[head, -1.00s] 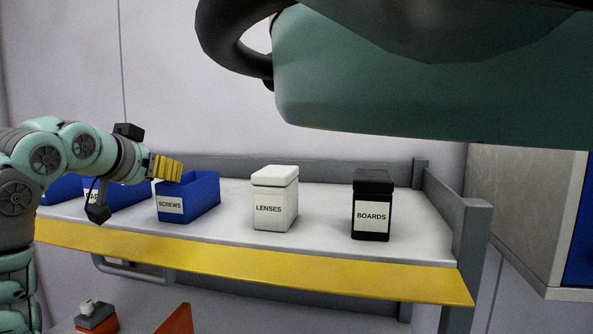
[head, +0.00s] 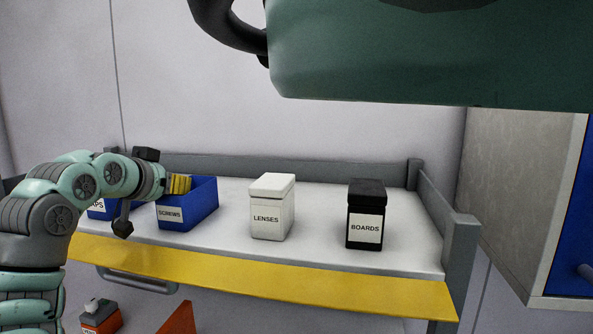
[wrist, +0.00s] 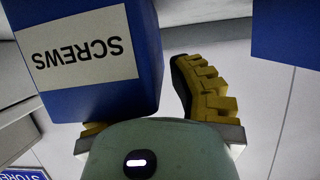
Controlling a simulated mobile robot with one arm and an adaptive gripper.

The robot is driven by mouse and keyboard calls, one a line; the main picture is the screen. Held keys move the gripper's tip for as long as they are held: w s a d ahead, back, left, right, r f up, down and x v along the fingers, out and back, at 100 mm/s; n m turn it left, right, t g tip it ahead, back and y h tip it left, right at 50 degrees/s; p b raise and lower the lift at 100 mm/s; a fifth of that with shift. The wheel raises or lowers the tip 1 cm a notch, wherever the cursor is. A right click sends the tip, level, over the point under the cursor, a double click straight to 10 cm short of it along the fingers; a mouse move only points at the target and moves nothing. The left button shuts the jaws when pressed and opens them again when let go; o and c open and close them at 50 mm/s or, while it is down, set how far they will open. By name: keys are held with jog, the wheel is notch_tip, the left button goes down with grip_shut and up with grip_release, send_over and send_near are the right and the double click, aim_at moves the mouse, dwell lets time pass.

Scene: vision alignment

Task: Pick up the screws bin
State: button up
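The screws bin (head: 200,205) is a blue open-topped bin with a white "SCREWS" label, standing on the shelf in the head view. My gripper (head: 180,184) is at the bin's upper left end, its yellow fingers overlapping the bin's opening. In the wrist view the screws bin (wrist: 148,70) appears upside down and close. One yellow finger with a dark pad shows to the right of the bin, with a narrow gap between. The other finger is mostly hidden behind the bin. The fingers look spread, and no grip is visible.
A white lenses box (head: 267,222) and a black boards box (head: 365,230) stand to the right on the shelf (head: 320,215). Another blue bin (head: 103,207) is left, partly behind my arm. The shelf has a yellow front edge (head: 270,278) and grey raised sides.

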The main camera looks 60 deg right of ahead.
grip_shut()
jog(key=shift+r+b, duration=0.15)
jog(key=shift+b, duration=0.25)
